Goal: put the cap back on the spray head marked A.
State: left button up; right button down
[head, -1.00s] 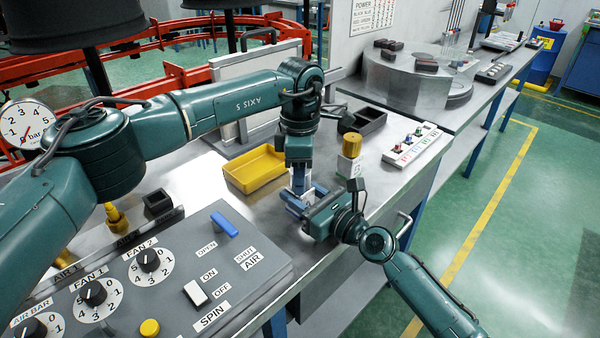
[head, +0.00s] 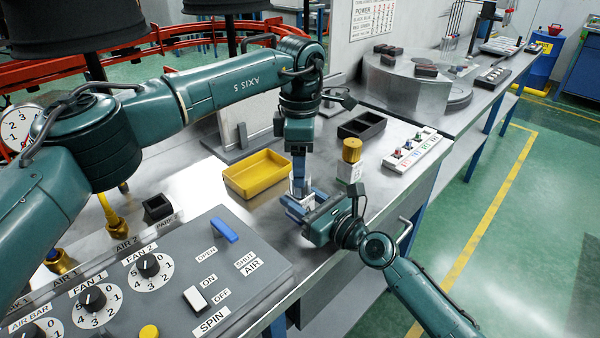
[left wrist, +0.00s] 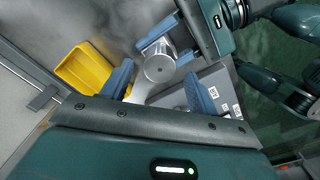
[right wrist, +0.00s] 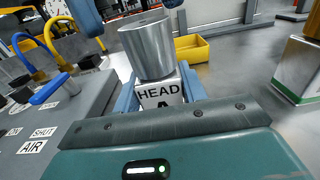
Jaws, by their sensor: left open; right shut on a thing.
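The white block marked HEAD A (right wrist: 160,95) stands between the fingers of my right gripper (right wrist: 160,88), which is shut on it. A silver cylindrical cap (right wrist: 150,47) stands upright on top of the block, with no clear gap between them. The cap's round end also shows in the left wrist view (left wrist: 160,66). My left gripper (left wrist: 156,88) is open and empty, its blue fingers apart and just off the cap. In the head view my left gripper (head: 298,186) is above my right gripper (head: 304,207), and the cap is mostly hidden there.
A yellow tray (head: 257,187) lies left of the grippers. Another white block (head: 349,171) with a brass-coloured top (head: 352,149) stands to the right, near a black two-part box (head: 362,125). A grey control panel (head: 240,285) is at the front left.

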pick_arm(q)
jog(key=shift+r, duration=0.15)
jog(key=shift+c, duration=0.6)
jog(key=n, duration=0.3)
jog(key=shift+r, duration=0.4)
jog(key=n, duration=0.2)
jog(key=r+n, duration=0.1)
jog(key=n, duration=0.3)
jog(key=r+n, duration=0.1)
jog(key=n, duration=0.4)
jog(key=shift+r, duration=0.3)
jog(key=shift+f, duration=4.05)
jog(key=c, duration=1)
jog(key=shift+o, duration=0.2)
